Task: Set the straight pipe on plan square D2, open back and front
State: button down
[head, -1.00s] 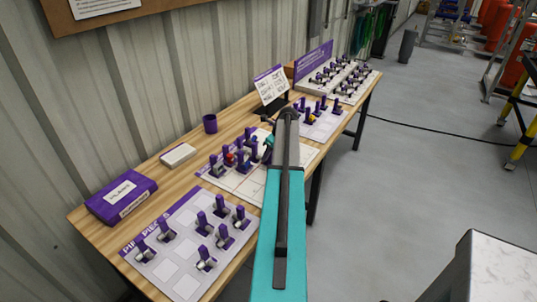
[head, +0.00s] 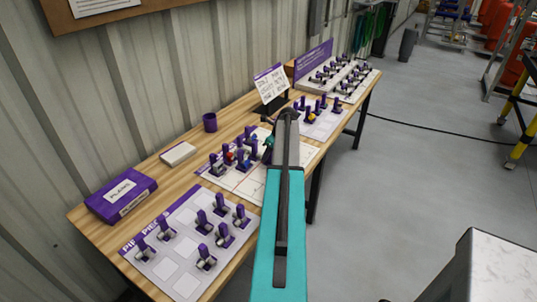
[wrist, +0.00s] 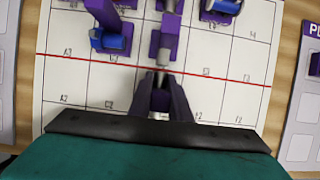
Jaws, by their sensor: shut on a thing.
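My gripper (wrist: 160,100) is shut on a silver piece, the straight pipe (wrist: 160,101), at the bottom middle of the wrist view. The fingers hide most of it, so its open ends cannot be made out. The white plan sheet (wrist: 88,80) lies below, with printed squares and a red line across it. The gripper is over the row on the near side of that line; whether the pipe touches the sheet cannot be told. A purple-backed piece (wrist: 165,45) stands just beyond the fingers. In the head view, my arm partly hides the plan sheet (head: 240,188).
Blue-fitted pieces (wrist: 112,42) stand on the plan sheet beyond the red line. The pipe pieces sheet (head: 160,270) holds several pieces at the near left. A plans box (head: 122,195), a white block (head: 179,153) and a purple cup (head: 210,122) sit along the wall side.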

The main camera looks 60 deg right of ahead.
jog(key=shift+f, duration=0.25)
jog(key=c, duration=1.6)
grip_release()
jog(key=shift+o, duration=0.2)
jog(key=shift+r+p, duration=0.45)
jog(key=shift+r, duration=0.2)
jog(key=shift+r+p, duration=2.05)
jog(key=shift+r, duration=1.4)
jog(key=shift+s, duration=0.15)
